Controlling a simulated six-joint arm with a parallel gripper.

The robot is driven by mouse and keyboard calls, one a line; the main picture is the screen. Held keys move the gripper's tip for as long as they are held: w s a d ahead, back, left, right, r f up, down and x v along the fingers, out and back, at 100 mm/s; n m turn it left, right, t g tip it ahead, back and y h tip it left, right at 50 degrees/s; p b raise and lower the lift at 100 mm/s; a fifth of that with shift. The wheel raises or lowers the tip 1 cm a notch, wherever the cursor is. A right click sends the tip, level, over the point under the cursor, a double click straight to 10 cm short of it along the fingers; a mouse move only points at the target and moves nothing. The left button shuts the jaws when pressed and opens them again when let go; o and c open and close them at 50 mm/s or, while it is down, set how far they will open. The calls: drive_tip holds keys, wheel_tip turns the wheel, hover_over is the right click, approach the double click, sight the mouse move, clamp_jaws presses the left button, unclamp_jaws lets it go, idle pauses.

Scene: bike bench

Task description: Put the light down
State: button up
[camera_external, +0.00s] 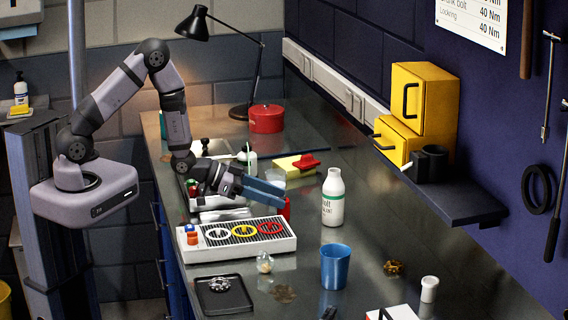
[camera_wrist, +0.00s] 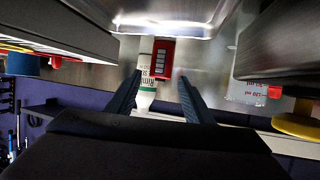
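A small red block with a dark panel of pale segments (camera_wrist: 163,58), which looks like the light, shows between and just beyond my fingertips in the wrist view. In the external view a red thing (camera_external: 284,208) shows beside and below my fingertips, partly hidden by them, and seems to stand on the bench. My gripper (camera_external: 280,190) reaches right, low over the bench. In the wrist view, my gripper's two fingers (camera_wrist: 160,78) are spread apart, with visible gaps to the red block on both sides, so it looks open and empty.
A white bottle (camera_external: 333,198) stands right of my fingertips. A grey tray with coloured rings (camera_external: 237,240) lies in front of them. A blue cup (camera_external: 335,267) and black tray (camera_external: 222,294) are nearer the camera. A yellow sponge with a red thing (camera_external: 295,165) lies behind.

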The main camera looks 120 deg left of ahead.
drive_tip(key=shift+r, duration=0.2)
drive_tip(key=shift+b+v, duration=0.95)
drive_tip(key=shift+v, duration=2.8)
